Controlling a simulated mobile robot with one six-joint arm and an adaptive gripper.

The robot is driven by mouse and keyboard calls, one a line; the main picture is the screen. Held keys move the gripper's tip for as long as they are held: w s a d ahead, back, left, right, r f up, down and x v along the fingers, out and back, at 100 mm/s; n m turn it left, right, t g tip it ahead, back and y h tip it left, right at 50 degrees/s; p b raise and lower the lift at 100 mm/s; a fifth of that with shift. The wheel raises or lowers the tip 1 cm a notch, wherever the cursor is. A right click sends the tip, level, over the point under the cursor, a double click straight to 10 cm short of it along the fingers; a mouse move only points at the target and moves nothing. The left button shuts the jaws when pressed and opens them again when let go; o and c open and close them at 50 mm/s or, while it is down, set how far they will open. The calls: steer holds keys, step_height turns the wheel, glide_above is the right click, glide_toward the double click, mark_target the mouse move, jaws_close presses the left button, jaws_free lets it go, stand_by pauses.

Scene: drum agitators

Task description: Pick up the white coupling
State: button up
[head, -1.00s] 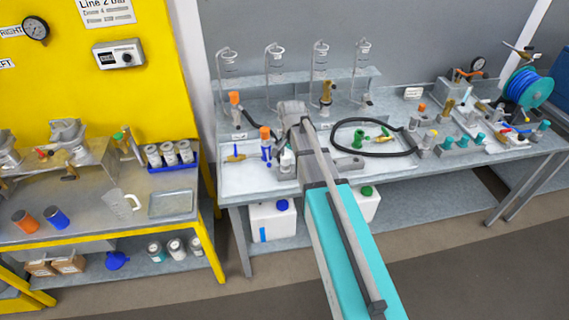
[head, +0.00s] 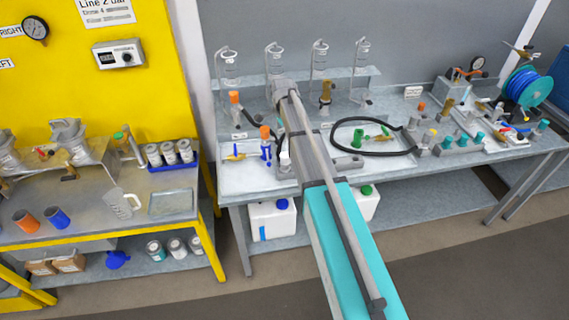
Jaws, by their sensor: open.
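A small white piece (head: 284,159), which looks like the white coupling, stands on the pale tray at the left part of the grey bench. It shows just left of my forearm, which covers part of its surroundings. It is right of a blue-and-orange fitting (head: 266,147). My gripper (head: 280,128) shows only as a small dark part beside the far end of my arm, above the white piece in the picture. It is open and holds nothing I can see. Its fingertips are mostly hidden, and I cannot tell its exact gap to the piece.
A second tray with green fittings (head: 384,134) and a black hose (head: 392,153) lies right of my arm. Clear cylinders on stands (head: 320,62) line the back. Several teal and orange fittings crowd the bench's right.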

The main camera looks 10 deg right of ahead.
mark_target(285, 154)
steer(key=shift+f, duration=0.15)
step_height(285, 154, down, 8)
steer(key=b, duration=0.8)
steer(key=shift+f+b, duration=0.15)
steer(key=shift+b, duration=0.15)
steer(key=shift+d+f, duration=0.1)
steer(key=shift+f, duration=0.05)
steer(key=f+b, duration=0.3)
steer(key=shift+d, duration=0.3)
steer(key=shift+f+b, duration=0.95)
steer(key=shift+b, duration=0.15)
jaws_close()
